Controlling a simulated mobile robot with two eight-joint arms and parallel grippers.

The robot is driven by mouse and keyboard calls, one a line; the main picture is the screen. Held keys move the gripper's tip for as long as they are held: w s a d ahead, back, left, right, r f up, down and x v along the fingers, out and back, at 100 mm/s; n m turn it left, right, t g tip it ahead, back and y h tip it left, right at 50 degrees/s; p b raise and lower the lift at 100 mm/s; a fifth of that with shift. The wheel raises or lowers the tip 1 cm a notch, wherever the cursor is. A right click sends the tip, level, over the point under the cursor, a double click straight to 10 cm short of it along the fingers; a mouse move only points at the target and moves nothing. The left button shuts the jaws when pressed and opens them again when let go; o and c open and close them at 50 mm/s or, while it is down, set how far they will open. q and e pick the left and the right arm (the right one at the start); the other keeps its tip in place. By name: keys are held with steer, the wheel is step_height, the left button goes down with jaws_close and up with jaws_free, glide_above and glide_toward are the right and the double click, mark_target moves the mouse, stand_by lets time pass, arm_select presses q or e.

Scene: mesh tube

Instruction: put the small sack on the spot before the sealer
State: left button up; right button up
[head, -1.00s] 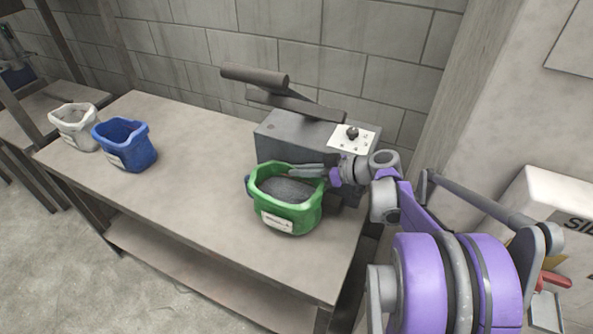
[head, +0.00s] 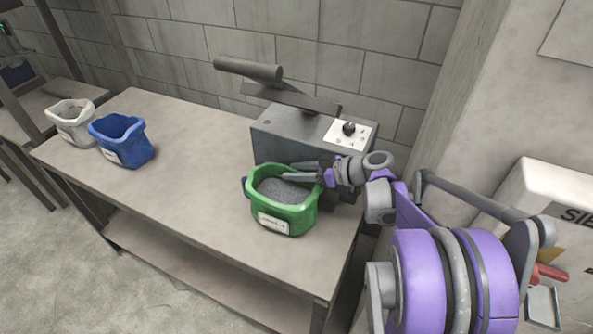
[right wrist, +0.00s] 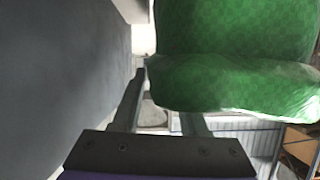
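A green sack (head: 300,219) with a white label and grey grains inside stands upright on the bench, just before the grey sealer (head: 272,137). My right gripper (head: 306,172) is at its back right rim, with the fingers spread: one appears inside the mouth, one behind the rim. In the right wrist view the green sack (right wrist: 235,65) covers the end of the right finger, and the left finger is apart from it, beside a dark grey surface. Any marked spot under the sack is hidden. My left gripper is not in view.
A blue sack (head: 125,143) and a white sack (head: 73,124) stand at the left of the bench (head: 190,185). The middle of the bench is clear. The sealer's lever (head: 248,68) sticks up behind. A white box (head: 550,185) stands at the right.

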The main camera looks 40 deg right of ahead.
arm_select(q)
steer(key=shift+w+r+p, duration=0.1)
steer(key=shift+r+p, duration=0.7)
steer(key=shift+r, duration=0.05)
arm_select(e)
step_height(320, 180, up, 10)
steer(key=shift+s+f, duration=0.1)
